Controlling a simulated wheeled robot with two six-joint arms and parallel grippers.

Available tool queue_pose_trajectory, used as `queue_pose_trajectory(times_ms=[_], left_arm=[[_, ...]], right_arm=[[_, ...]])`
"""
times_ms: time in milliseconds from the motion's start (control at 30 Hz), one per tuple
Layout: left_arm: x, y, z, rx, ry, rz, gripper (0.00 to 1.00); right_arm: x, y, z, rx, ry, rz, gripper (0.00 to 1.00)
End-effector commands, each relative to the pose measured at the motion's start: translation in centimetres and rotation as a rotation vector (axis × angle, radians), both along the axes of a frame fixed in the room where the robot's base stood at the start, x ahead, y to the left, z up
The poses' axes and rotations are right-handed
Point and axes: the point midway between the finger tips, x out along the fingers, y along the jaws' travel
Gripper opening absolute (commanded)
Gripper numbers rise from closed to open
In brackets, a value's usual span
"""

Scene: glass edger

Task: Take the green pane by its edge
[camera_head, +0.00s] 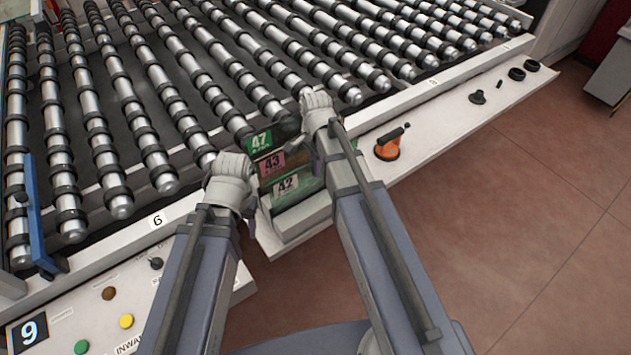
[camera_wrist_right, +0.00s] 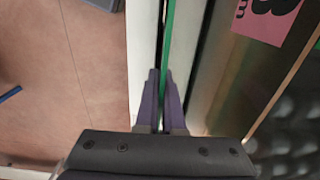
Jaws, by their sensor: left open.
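Several upright panes stand in a slotted rack at the front of the roller bed. The nearest pane, the green pane (camera_head: 312,184), carries a pale A2 label. Behind it are a pink 43 label (camera_head: 272,163) and a green 47 label (camera_head: 261,140). My right gripper (camera_head: 318,152) is at the right end of the panes. In the right wrist view its fingers (camera_wrist_right: 163,98) close around a thin green glass edge (camera_wrist_right: 166,45), one on each side. My left gripper (camera_head: 250,205) is open at the left end of the panes; its fingers are mostly hidden.
The roller bed (camera_head: 180,70) fills the back. An orange-handled tool (camera_head: 389,145) and small black parts (camera_head: 517,73) lie on the white ledge at right. A button panel (camera_head: 110,310) is at lower left. Red floor (camera_head: 540,200) is clear at right.

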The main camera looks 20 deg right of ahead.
Motion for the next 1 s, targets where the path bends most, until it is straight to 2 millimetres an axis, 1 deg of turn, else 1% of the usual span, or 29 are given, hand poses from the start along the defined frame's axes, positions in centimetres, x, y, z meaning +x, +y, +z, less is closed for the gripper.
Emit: queue_pose_trajectory(times_ms=[767, 867, 1000], left_arm=[[0.0, 0.0, 0.03, 0.0, 0.0, 0.0, 0.5], [0.0, 0.0, 0.22, 0.0, 0.0, 0.0, 0.5], [0.0, 0.0, 0.94, 0.0, 0.0, 0.0, 0.5]], right_arm=[[0.0, 0.0, 0.03, 0.0, 0.0, 0.0, 0.0], [0.0, 0.0, 0.22, 0.0, 0.0, 0.0, 0.0], [0.0, 0.0, 0.94, 0.0, 0.0, 0.0, 0.0]])
